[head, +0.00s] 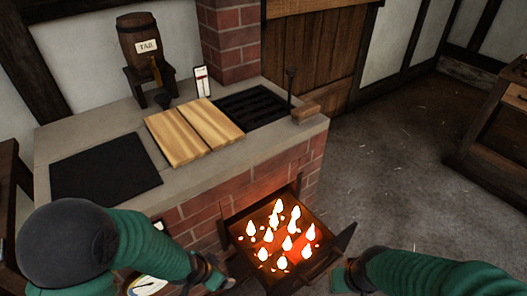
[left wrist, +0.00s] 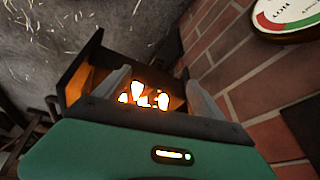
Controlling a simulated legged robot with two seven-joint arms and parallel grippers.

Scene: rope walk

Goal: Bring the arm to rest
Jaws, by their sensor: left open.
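My left arm comes in from the left in the head view, with its green forearm in front of the brick stove. My left gripper (head: 222,274) is beside the near left corner of the pulled-out firebox drawer (head: 332,248), which holds glowing coals and flames (head: 283,235). In the left wrist view the two grey fingers of the left gripper (left wrist: 158,88) are spread apart with nothing between them; the drawer and flames (left wrist: 145,96) show beyond. My right arm comes in from the lower right; its gripper (head: 350,275) is near the drawer's right side, its fingers unclear.
The stove top carries a dark plate (head: 105,168), wooden boards (head: 194,131), a black grate (head: 250,106) and a barrel (head: 139,45) on a stand. A round gauge (left wrist: 290,15) is on the brick front. A bench (head: 495,135) stands at right; the floor (head: 400,170) between is clear.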

